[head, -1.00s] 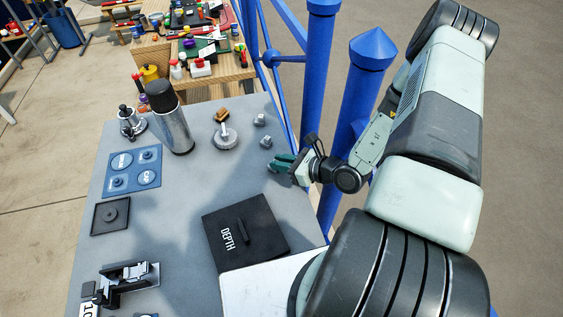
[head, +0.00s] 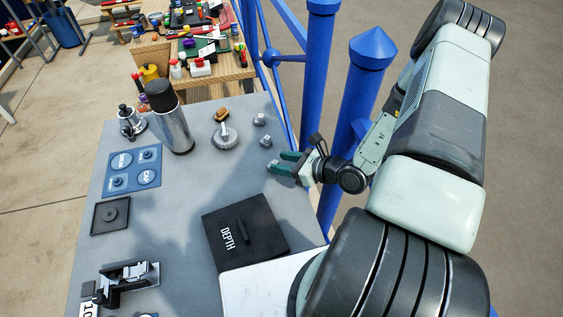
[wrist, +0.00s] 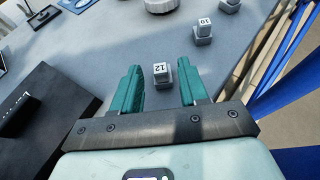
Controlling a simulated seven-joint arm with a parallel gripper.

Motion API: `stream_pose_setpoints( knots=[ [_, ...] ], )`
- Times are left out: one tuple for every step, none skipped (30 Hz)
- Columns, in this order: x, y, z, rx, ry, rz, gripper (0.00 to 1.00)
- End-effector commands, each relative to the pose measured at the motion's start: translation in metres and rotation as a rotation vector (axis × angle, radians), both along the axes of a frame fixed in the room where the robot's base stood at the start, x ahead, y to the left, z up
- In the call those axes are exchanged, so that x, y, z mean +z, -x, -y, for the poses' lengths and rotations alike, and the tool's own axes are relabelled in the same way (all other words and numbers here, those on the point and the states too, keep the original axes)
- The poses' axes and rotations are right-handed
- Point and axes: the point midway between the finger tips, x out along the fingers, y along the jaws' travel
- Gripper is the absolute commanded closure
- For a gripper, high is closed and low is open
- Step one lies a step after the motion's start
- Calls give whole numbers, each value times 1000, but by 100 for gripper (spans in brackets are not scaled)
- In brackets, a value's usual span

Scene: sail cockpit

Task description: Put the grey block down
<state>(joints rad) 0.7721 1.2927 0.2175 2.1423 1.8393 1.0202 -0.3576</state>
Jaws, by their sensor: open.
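A small grey block marked 12 (wrist: 163,76) stands upright on the grey table (head: 185,205). In the wrist view it shows in the gap between my two green fingers, with clear space on both sides. My gripper (head: 275,160) is open and empty near the table's right edge. It also shows in the wrist view (wrist: 160,82). A second grey block, marked 10 (wrist: 203,31), stands farther off; it is also in the head view (head: 259,120).
A round grey knobbed weight (head: 225,137) stands left of the blocks. A black DEPTH box (head: 262,236) lies nearer me. A tall flask (head: 176,130), blue mat (head: 133,168) and black square tray (head: 110,216) are farther left. Blue posts (head: 351,110) rise beside the table's right edge.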

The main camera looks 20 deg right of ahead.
Motion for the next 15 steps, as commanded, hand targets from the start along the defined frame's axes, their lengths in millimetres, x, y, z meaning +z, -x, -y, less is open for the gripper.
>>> stream_pose_setpoints(
  knots=[
    [4,6,7,-3,1,-1,56],
    [6,10,11,-3,2,-1,56],
    [9,15,17,-4,2,-1,56],
    [12,20,21,-4,2,-1,56],
    [15,24,26,-5,1,-1,56],
    [18,30,32,-5,2,-1,56],
    [21,35,36,-4,1,0,56],
    [23,39,40,-5,2,-1,56],
    [26,44,45,-4,2,0,56],
    [29,48,49,-5,1,0,56],
    [31,52,52,-4,0,-1,56],
    [33,56,57,-4,0,-1,56],
    [35,59,60,-3,2,0,56],
    [36,61,62,-3,2,0,56],
    [38,65,65,-2,1,-1,56]
  ],
)
